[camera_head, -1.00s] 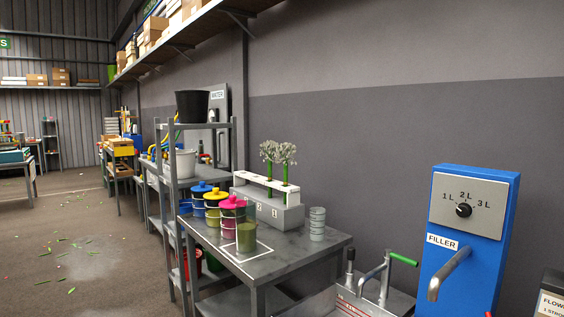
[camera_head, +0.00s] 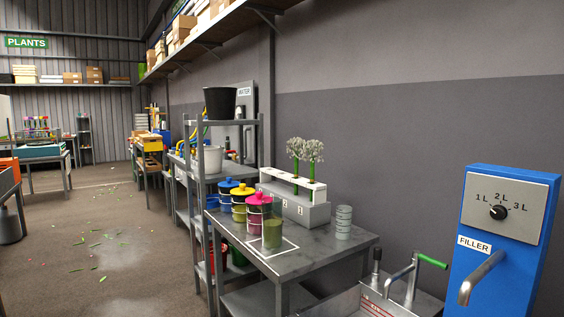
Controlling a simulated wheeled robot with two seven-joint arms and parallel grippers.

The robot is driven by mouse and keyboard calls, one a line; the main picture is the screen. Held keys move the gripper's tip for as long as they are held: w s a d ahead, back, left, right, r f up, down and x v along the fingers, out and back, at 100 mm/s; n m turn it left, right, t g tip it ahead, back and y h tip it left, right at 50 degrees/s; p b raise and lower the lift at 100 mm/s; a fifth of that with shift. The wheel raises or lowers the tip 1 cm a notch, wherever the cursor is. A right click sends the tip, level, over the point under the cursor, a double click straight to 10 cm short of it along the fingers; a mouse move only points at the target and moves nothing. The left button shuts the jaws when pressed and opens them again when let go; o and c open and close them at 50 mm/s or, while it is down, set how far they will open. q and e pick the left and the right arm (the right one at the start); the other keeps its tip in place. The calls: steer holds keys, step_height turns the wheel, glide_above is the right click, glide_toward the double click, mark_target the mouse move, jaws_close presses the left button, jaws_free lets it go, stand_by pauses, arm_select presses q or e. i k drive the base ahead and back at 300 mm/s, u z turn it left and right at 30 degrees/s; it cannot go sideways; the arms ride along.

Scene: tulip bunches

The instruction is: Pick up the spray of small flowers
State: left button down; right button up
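Two heads of small whitish flowers on green stems (camera_head: 305,150) stand upright in a white-topped rack (camera_head: 292,186) with a grey numbered base, on a grey metal table (camera_head: 330,248). They stand close together, and I cannot tell whether they are one spray or two. Neither of my grippers is in view.
A sink with a green-handled tap (camera_head: 430,260) and a blue filler (camera_head: 505,240) are at right. Open floor (camera_head: 120,235) lies left.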

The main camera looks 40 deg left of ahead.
mark_target(301, 142)
steer(key=u, duration=2.25)
steer(key=i, duration=3.5)
steer(key=z, duration=1.55)
